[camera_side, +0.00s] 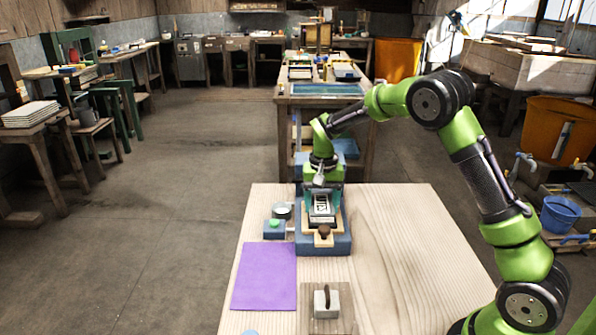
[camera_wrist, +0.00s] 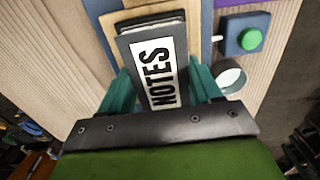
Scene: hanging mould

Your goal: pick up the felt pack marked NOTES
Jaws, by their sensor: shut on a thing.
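The felt pack marked NOTES (camera_wrist: 152,35) is dark grey with a white label and black letters. In the wrist view it sits between the two teal fingers of my gripper (camera_wrist: 160,92), which is shut on it. In the side view the pack (camera_side: 321,208) stands over a wooden board (camera_side: 338,229) on a blue base (camera_side: 340,246), with my gripper (camera_side: 322,192) coming down on it from behind. I cannot tell whether the pack touches the board.
A green button on a blue box (camera_side: 274,226) and a small round cup (camera_side: 282,211) are left of the base. A purple sheet (camera_side: 264,277) lies on the table (camera_side: 400,250). A grey block with a dark handle (camera_side: 327,304) stands at the front. The table's right side is clear.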

